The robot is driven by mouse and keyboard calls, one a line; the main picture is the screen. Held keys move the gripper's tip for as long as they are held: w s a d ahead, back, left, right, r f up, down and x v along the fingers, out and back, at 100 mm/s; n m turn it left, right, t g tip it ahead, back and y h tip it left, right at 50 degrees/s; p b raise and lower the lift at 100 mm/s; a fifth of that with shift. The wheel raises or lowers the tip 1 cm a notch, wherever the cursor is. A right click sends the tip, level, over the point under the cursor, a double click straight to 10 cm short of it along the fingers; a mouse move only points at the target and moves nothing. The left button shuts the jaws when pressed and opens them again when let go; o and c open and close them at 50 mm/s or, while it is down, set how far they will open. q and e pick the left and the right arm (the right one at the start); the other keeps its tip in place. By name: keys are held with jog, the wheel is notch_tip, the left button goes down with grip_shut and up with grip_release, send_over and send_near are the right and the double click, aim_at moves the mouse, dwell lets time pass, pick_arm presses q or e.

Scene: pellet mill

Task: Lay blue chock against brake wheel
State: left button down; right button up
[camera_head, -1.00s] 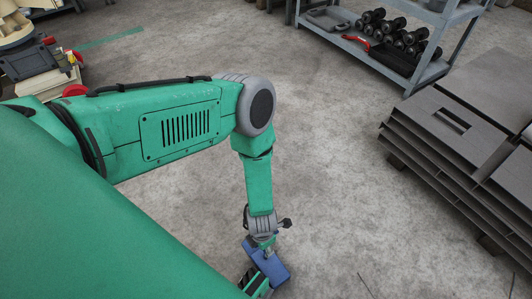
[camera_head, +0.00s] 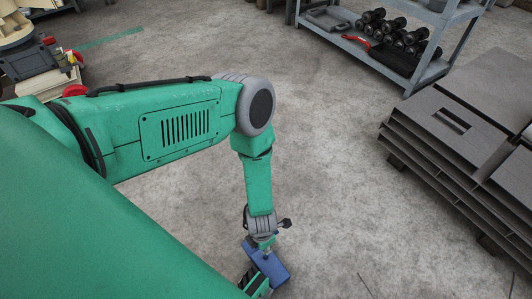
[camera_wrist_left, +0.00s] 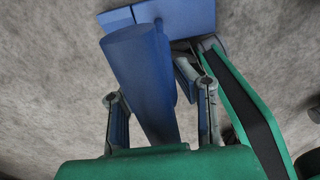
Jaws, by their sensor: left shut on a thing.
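The blue chock (camera_head: 267,265) is at the bottom of the head view, low over or on the concrete floor; I cannot tell if it touches it. In the left wrist view it shows as a long blue bar (camera_wrist_left: 143,80) with a flat blue block (camera_wrist_left: 178,15) at its far end. My left gripper (camera_head: 265,244) is shut on the chock, one finger on each side of the bar. A green and black part (camera_wrist_left: 245,105) lies close to the right of the chock in the wrist view. I cannot identify the brake wheel. My right gripper is out of view.
A stack of grey metal plates (camera_head: 470,125) stands at the right. A shelf (camera_head: 425,75) with dark dumbbell-shaped parts and a red-handled tool is at the back right. Machinery with red round parts (camera_head: 75,91) is at the upper left. The middle floor is clear.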

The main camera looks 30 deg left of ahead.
pick_arm(q)
jog(key=shift+r+p, duration=2.75)
jog(key=shift+r, duration=0.7)
jog(key=c, duration=2.1)
grip_release()
grip_shut()
